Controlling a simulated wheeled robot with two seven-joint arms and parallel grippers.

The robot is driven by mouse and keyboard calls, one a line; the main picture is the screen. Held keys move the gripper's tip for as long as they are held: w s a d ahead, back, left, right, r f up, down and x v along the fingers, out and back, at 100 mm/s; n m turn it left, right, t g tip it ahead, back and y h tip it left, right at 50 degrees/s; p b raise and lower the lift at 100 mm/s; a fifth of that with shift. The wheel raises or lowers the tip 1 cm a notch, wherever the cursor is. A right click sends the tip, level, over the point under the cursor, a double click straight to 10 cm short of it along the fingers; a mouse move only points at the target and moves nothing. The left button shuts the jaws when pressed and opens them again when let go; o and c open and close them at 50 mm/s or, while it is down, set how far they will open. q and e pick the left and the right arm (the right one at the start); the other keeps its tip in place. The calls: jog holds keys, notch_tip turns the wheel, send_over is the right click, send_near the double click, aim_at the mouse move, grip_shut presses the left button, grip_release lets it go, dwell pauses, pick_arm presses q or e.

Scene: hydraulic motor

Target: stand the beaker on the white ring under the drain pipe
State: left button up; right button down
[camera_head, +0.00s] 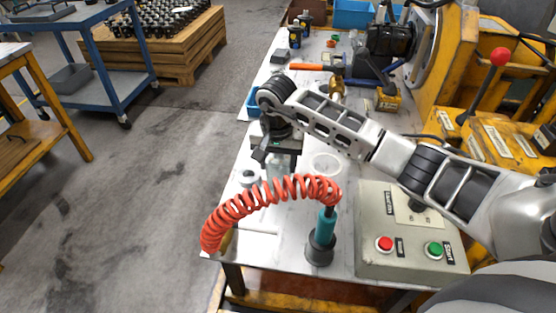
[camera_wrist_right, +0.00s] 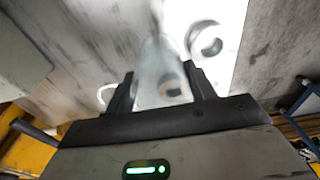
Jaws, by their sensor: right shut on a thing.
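The beaker (camera_wrist_right: 158,72) is clear and glassy, and stands between the two dark fingers of my right gripper (camera_wrist_right: 160,86) in the right wrist view. In the head view my right gripper (camera_head: 277,155) is shut on the beaker (camera_head: 281,170), which shows only faintly below the fingers. The white ring (camera_head: 325,164) lies flat on the table to the right of the gripper, apart from it. Part of a white ring also shows at the left in the right wrist view. I cannot pick out the drain pipe for certain. My left gripper is not in view.
A coiled red hose (camera_head: 268,193) and a teal-handled tool (camera_head: 322,232) stand at the near side of the table. A grey round part (camera_head: 248,178) lies left of the gripper. A control box (camera_head: 400,245) is at the right. Tools and a yellow machine are farther back.

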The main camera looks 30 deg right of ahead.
jog(key=shift+f, duration=0.15)
jog(key=c, duration=0.5)
grip_release()
